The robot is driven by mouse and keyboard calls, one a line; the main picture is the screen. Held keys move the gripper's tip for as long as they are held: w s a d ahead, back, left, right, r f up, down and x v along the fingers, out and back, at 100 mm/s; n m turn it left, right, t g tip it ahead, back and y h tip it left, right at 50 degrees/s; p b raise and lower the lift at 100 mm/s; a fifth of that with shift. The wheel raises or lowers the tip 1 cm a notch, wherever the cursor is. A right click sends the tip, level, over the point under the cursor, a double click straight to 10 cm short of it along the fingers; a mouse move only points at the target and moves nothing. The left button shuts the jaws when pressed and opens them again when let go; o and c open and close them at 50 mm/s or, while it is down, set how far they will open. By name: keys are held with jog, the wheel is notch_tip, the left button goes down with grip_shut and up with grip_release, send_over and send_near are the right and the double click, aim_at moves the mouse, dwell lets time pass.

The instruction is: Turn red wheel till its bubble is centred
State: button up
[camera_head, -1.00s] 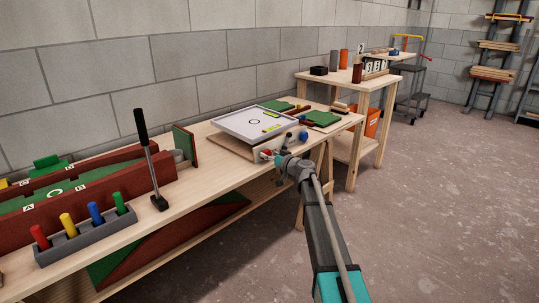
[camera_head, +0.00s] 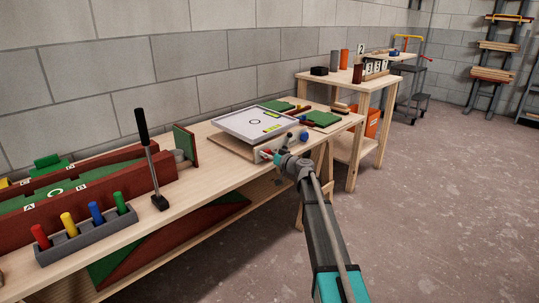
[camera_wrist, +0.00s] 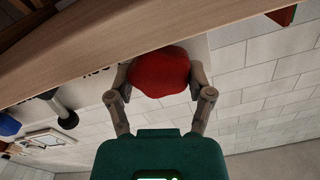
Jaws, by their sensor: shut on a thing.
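The red wheel (camera_wrist: 160,72) sits between the two fingers of my gripper (camera_wrist: 158,80) in the wrist view, with a finger against each side. In the head view my gripper (camera_head: 281,159) is at the front edge of the levelling stand and hides most of the wheel. The stand's white plate (camera_head: 240,126) carries a circle mark and yellow-green bubble vials (camera_head: 271,128). The bubbles are too small to tell where they lie. A blue wheel (camera_head: 303,135) is at the stand's right side, and it also shows in the wrist view (camera_wrist: 9,125).
The stand rests on a long wooden bench (camera_head: 195,182). A black lever (camera_head: 149,158) and a grey rack (camera_head: 87,236) of coloured pegs are to the left. A second table (camera_head: 345,84) stands behind right. The floor at right is clear.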

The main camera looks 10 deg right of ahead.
jog(key=shift+w+d, duration=0.1)
jog(key=shift+d, duration=0.05)
jog(key=shift+m, duration=0.3)
jog(key=shift+w+f+m, duration=0.1)
jog(key=shift+w+m, duration=0.05)
jog(key=shift+m, duration=3.35)
jog(key=o, duration=1.1)
jog(key=shift+s, duration=0.2)
